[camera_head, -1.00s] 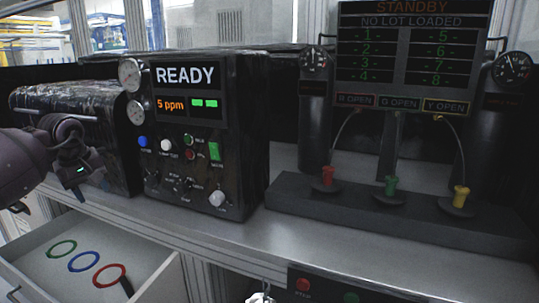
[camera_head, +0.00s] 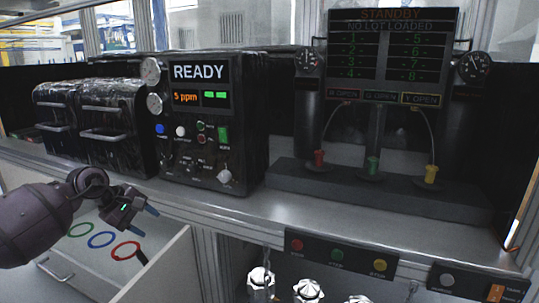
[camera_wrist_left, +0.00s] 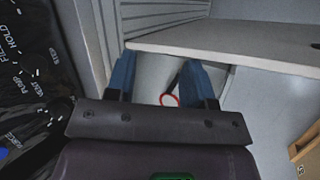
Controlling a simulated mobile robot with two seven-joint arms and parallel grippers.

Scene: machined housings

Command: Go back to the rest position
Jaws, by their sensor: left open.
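My left gripper (camera_head: 147,204) comes in from the left in the head view, in front of the bench edge and above the open drawer (camera_head: 172,262). Its two blue fingers show apart and empty in the left wrist view (camera_wrist_left: 156,80). In the drawer lie a green ring (camera_head: 82,230), a blue ring (camera_head: 102,240) and a red ring (camera_head: 126,251) with a dark handle. Part of the red ring (camera_wrist_left: 169,100) shows between the fingers in the left wrist view, below them and apart. My right gripper is not in view.
A control box (camera_head: 213,120) reading READY stands on the bench beside two dark handled units (camera_head: 110,130). A dark stand (camera_head: 380,190) with red, green and yellow valves is at right under a STANDBY display (camera_head: 392,60). Several silver knobbed parts (camera_head: 308,290) stand below the bench.

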